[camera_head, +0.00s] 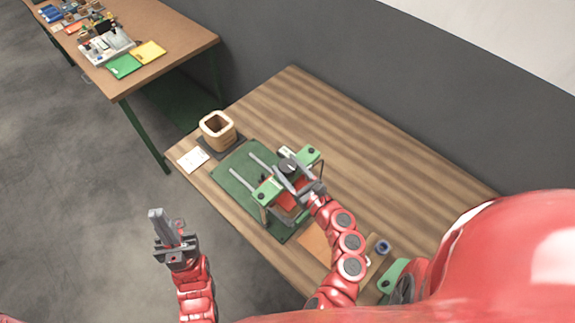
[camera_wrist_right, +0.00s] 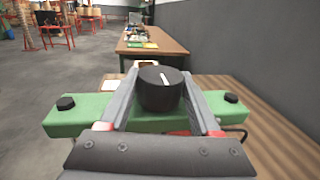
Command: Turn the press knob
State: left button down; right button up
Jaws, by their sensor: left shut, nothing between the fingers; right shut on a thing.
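The press knob (camera_wrist_right: 160,90) is a black round knob with a white line on its top. It sits on the press's green crossbar (camera_wrist_right: 70,116) in the right wrist view. In the head view the knob (camera_head: 288,166) shows above the press, partly hidden by my right gripper (camera_head: 290,179). My right gripper (camera_wrist_right: 160,92) is shut on the knob, with one grey finger on each side of it. The white line points nearly straight away, leaning slightly left. My left gripper (camera_head: 155,213) is shut and empty, over the floor left of the table.
The press stands on a green base (camera_head: 228,174) on the wooden table (camera_head: 340,120). A square wooden coil form (camera_head: 217,130) and a white paper (camera_head: 193,159) lie at the table's left end. A blue ring (camera_head: 383,246) lies near the right. The table's back is clear.

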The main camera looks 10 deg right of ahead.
jog(key=n+g+y, duration=0.2)
jog(key=y, duration=0.1)
jog(key=shift+d+n+y, duration=0.15)
jog(key=shift+n+y, duration=0.15)
jog(key=shift+n, duration=0.1)
jog(key=n+g+y, duration=0.3)
jog(key=g+y, duration=0.1)
jog(key=shift+w+n, duration=0.1)
jog(key=shift+n, duration=0.2)
jog(key=n+g+y, duration=0.1)
jog(key=g, duration=0.2)
jog(key=shift+n+b, duration=0.35)
jog(key=shift+n, duration=0.05)
jog(key=n+g+y+b, duration=0.1)
jog(key=n+g, duration=0.1)
jog(key=g, duration=0.1)
jog(key=shift+f, duration=0.1)
jog(key=shift+n+g+y+b, duration=0.55)
jog(key=shift+n+g, duration=0.35)
jog(key=shift+g, duration=0.5)
jog(key=shift+n+g, duration=0.3)
jog(key=o, duration=1.4)
